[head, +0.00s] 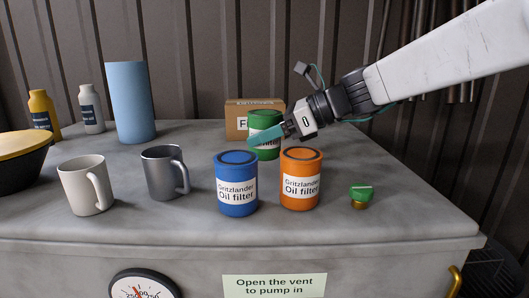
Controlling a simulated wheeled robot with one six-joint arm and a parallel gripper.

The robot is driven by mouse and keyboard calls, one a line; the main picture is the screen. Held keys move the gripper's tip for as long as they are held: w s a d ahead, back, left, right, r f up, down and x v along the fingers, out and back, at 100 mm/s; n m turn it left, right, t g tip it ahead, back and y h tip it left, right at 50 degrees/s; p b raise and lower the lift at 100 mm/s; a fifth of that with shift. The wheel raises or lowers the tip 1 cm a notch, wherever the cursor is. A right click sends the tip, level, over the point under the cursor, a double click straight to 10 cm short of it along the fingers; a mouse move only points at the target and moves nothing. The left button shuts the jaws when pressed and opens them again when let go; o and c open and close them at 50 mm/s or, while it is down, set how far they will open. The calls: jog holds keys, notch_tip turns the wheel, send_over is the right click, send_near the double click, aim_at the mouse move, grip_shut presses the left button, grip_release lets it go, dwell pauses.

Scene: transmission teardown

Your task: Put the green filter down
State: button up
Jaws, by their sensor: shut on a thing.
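The green filter (264,121) is a green can with a white label, at the back middle of the grey bench, in front of a cardboard box. My gripper (268,138) reaches in from the right and is shut on the green filter. One teal finger crosses the front of the can and hides much of its label. The can looks upright. The blue and orange filters in front are close to its lower edge, and I cannot tell whether its base touches the bench.
A blue oil filter (237,184) and an orange oil filter (300,180) stand in front. A green-topped brass plug (360,196) lies right. A grey mug (166,172), a white mug (86,185) and a blue cylinder (130,103) stand left. The cardboard box (240,120) is behind.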

aim_at(265, 151)
jog(key=shift+f, duration=2)
jog(key=shift+f, duration=0.15)
jog(key=o, duration=1.3)
jog(key=shift+f, duration=0.1)
jog(key=v, duration=1.2)
